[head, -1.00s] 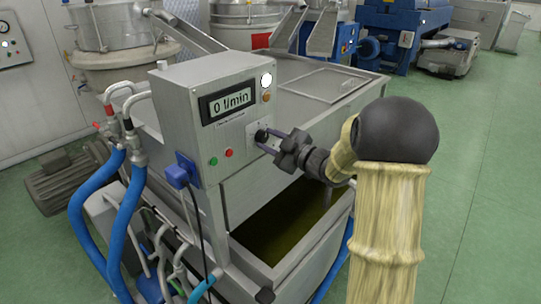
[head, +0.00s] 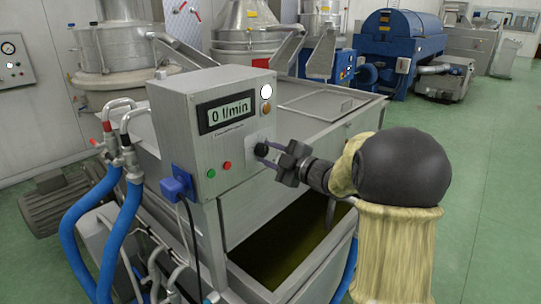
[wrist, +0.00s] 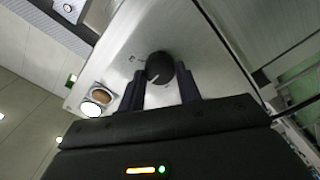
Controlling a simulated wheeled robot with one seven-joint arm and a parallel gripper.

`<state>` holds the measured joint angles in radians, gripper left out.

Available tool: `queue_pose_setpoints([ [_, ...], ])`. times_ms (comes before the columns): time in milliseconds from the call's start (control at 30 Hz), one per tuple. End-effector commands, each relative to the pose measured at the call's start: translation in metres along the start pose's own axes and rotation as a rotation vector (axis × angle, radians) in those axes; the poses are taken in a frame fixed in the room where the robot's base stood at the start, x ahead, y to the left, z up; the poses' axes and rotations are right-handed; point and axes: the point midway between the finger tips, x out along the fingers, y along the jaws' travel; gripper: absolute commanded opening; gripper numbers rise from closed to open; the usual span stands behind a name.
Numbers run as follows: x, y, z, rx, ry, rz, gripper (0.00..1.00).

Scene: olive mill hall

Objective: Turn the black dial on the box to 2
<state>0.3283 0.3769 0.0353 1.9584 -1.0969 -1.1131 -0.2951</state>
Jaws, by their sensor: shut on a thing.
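The grey metal control box (head: 190,110) stands over the open steel tank in the head view. Its display (head: 228,112) reads 0 l/min. The black dial (head: 261,149) sits on a pale plate on the right of the box's front. In the wrist view the dial (wrist: 160,68) is round with a light pointer line; the scale marks are too small to read. My gripper (head: 264,155) reaches the dial from the right. In the wrist view its two fingers (wrist: 161,88) are on either side of the dial, shut on it.
A green button (head: 211,173), a red button (head: 227,165) and a blue plug (head: 178,187) are on the box's lower left. Blue hoses (head: 85,225) hang at the left. The tank (head: 285,250) with dark liquid lies open below my gripper. Green floor is free at right.

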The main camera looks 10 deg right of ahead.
Motion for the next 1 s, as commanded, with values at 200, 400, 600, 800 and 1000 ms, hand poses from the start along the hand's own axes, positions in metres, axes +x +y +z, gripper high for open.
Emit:
queue_pose_setpoints([
  [200, 0.0, -0.001, 0.001, 0.002, -0.002, -0.001, 0.56],
  [400, -0.001, 0.0, 0.001, 0.002, -0.001, 0.0, 0.56],
  [600, -0.014, 0.0, 0.001, 0.001, -0.003, 0.002, 0.56],
  [800, -0.05, 0.0, 0.002, 0.001, -0.005, 0.002, 0.56],
  [1000, -0.09, 0.0, 0.001, 0.002, -0.005, 0.002, 0.56],
])
